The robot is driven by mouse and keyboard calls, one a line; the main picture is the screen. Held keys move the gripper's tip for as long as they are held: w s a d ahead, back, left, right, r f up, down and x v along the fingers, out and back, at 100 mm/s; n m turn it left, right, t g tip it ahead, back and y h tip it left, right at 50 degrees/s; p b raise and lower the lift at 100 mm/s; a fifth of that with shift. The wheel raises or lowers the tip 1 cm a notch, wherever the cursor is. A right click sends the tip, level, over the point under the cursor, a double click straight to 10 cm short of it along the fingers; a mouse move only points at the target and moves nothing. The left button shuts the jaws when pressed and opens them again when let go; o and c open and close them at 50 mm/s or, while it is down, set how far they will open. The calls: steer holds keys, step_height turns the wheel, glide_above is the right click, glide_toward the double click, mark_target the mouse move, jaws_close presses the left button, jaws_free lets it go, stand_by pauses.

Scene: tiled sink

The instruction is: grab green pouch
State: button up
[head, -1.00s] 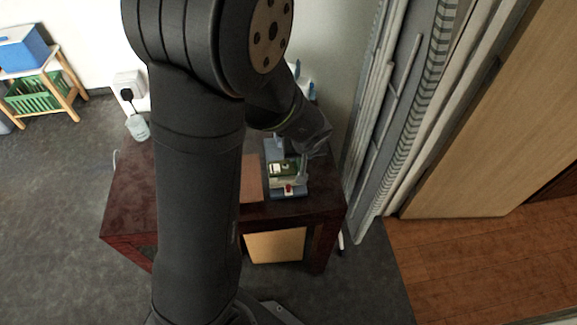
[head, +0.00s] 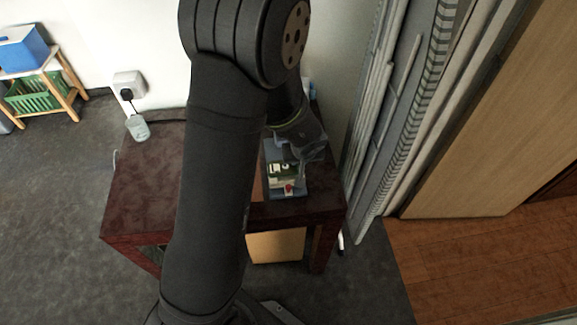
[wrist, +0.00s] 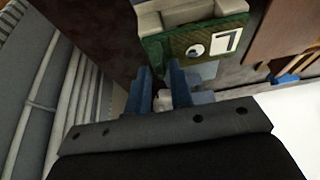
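The green pouch (head: 281,168) has a white label and lies on top of a small stack in a blue-grey tray (head: 301,194) on the dark red table. In the wrist view the green pouch (wrist: 197,40) is just beyond my fingertips. My gripper (wrist: 160,70) has two blue fingers with a narrow gap between them, and no pouch is visible between them. A small pale thing shows through the gap, too blurred to name. In the head view my gripper (head: 303,156) is just above and right of the pouch, its fingertips hard to make out.
The dark red table (head: 140,190) is mostly bare on its left, with a clear bottle (head: 138,128) at the back left. Grey pipes and panels (head: 375,120) rise close to the table's right side. My arm covers the table's middle.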

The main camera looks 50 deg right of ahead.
jaws_close()
steer(key=shift+r, duration=0.15)
